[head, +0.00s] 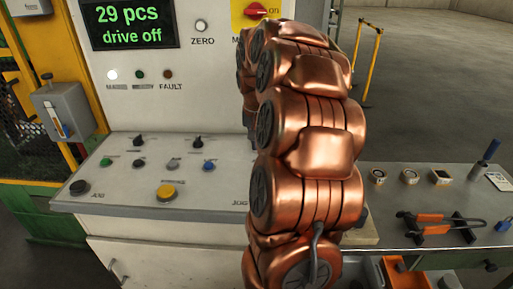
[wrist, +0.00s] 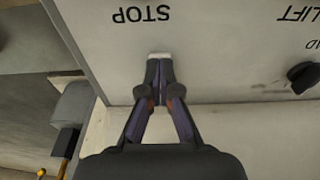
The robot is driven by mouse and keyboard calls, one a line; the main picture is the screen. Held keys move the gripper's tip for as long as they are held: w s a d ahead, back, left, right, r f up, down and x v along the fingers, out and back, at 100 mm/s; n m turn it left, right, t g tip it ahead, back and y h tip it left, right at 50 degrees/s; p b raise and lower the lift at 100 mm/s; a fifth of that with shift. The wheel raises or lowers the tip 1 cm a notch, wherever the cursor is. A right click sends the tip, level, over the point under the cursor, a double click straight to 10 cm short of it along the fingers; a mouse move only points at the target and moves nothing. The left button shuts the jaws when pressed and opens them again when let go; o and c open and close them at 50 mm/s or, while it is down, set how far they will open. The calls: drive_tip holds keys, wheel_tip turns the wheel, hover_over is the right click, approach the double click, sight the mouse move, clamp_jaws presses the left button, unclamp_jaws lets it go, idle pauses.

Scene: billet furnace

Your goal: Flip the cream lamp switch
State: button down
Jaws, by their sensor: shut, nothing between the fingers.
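My gripper (wrist: 160,68) shows in the wrist view, its two dark fingers together over a pale panel (wrist: 220,60). A small pale piece (wrist: 159,55) shows right at the fingertips; I cannot tell whether it is the cream lamp switch or part of the fingers. The panel carries upside-down labels STOP and LIFT. In the head view my copper arm covers the right part of the control desk (head: 110,190) and hides my gripper. No cream switch can be made out for certain there.
A black knob (wrist: 303,76) stands at the right in the wrist view. On the desk in the head view are a yellow button (head: 166,191), a blue knob (head: 208,166) and other knobs. A side bench (head: 390,234) holds orange-handled tongs (head: 435,225).

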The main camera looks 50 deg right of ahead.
drive_tip(key=shift+r, duration=0.2)
drive_tip(key=shift+r+p, duration=0.8)
drive_tip(key=shift+r, duration=2.55)
drive_tip(key=shift+a, duration=0.1)
drive_tip(key=shift+a, duration=0.35)
drive_tip(key=s+a+n+g+y+p, duration=0.1)
drive_tip(key=s+a+n, duration=0.15)
drive_tip(key=a, duration=0.75)
drive_tip(key=s+a+n+p, duration=0.1)
drive_tip(key=s+a+n, duration=0.15)
drive_tip(key=a, duration=0.85)
drive_tip(key=s+a+f+n+g+p, duration=0.1)
drive_tip(key=s+a+f+n, duration=0.1)
drive_tip(key=s+a, duration=0.4)
drive_tip(key=s+a+f+n+g+p, duration=0.1)
drive_tip(key=s+a+f+n, duration=0.2)
drive_tip(key=s+a, duration=0.3)
drive_tip(key=s, duration=0.5)
drive_tip(key=shift+a+f, duration=0.2)
drive_tip(key=shift+a, duration=0.2)
